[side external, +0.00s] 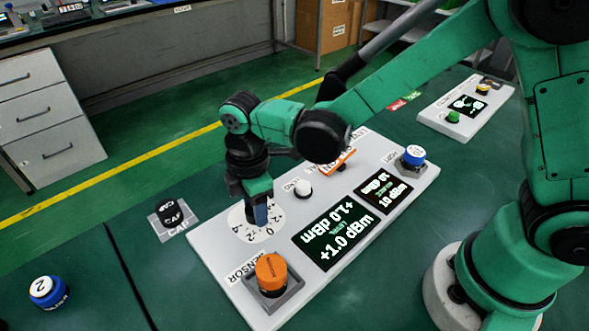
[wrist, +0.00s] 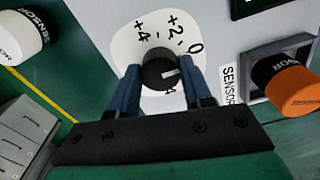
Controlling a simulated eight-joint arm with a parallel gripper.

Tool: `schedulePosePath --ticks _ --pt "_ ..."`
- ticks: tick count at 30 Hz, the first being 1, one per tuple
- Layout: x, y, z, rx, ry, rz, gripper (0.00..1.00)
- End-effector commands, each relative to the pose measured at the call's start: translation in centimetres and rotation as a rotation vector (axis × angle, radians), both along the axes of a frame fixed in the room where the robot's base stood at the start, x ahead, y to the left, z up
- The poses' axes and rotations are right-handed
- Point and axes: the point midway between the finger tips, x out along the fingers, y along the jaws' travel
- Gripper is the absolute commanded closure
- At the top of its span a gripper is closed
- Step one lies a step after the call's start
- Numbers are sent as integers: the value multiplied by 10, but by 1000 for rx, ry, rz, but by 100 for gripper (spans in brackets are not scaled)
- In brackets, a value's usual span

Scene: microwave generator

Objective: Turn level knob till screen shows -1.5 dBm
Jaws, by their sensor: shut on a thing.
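The level knob (wrist: 165,70) is a black round knob with a white pointer mark, on a white dial with marks such as 0, +2 and +4. In the wrist view my gripper (wrist: 165,80) has its two blue fingers on either side of the knob, shut on it. In the side view my gripper (side external: 259,214) points down over the dial (side external: 243,232) and hides most of the knob.
The light panel (side external: 214,259) also carries a smaller screen (side external: 383,190) reading 10 dBm, an orange sensor piece (side external: 271,272) in a grey holder, a white button (side external: 302,188) and a blue-topped piece (side external: 413,156). A black cap (side external: 171,212) and a blue piece (side external: 48,291) stand left.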

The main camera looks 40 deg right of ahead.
Motion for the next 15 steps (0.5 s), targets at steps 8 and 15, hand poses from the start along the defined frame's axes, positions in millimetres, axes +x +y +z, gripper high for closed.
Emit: schedulePosePath --ticks 8,15 --pt "0 0 0 1 2 -103 100" --pt "0 0 0 1 3 -298 100"
